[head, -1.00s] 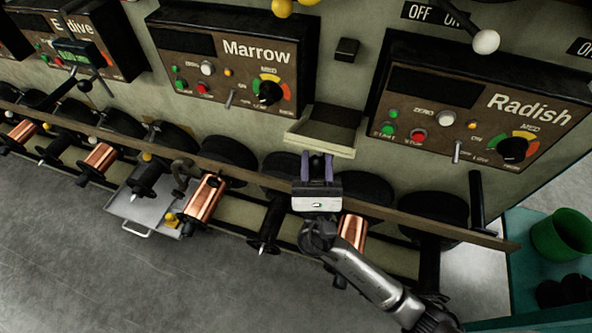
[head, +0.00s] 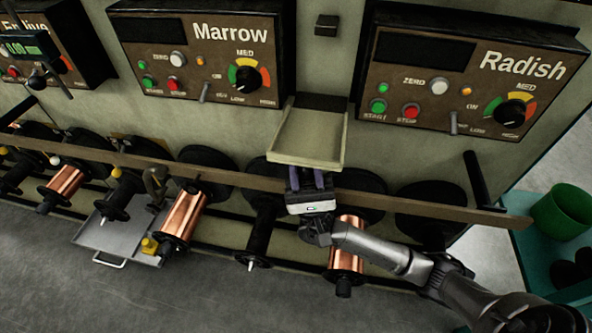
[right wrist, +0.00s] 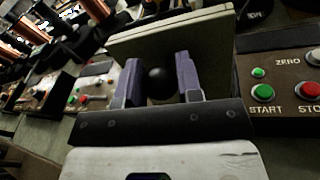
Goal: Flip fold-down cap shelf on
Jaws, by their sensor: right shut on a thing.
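The fold-down cap shelf (head: 308,136) is a pale, shallow tray on the wall between the Marrow and Radish panels in the head view. It slopes out and down from the wall, and its inner face shows. My right gripper (head: 308,179) is at its front lower edge, with the purple fingers pointing up at it. In the right wrist view, the gripper (right wrist: 158,88) is shut on a dark round knob (right wrist: 162,82) in front of the pale shelf panel (right wrist: 185,42). In the head view the knob is hidden. My left gripper is out of view.
The Marrow panel (head: 200,50) and Radish panel (head: 465,75) flank the shelf. A long brown rail (head: 420,199) runs below it, with black and copper spools (head: 185,213) underneath. A metal tray (head: 108,232) is low left. A green bucket (head: 562,212) stands at right.

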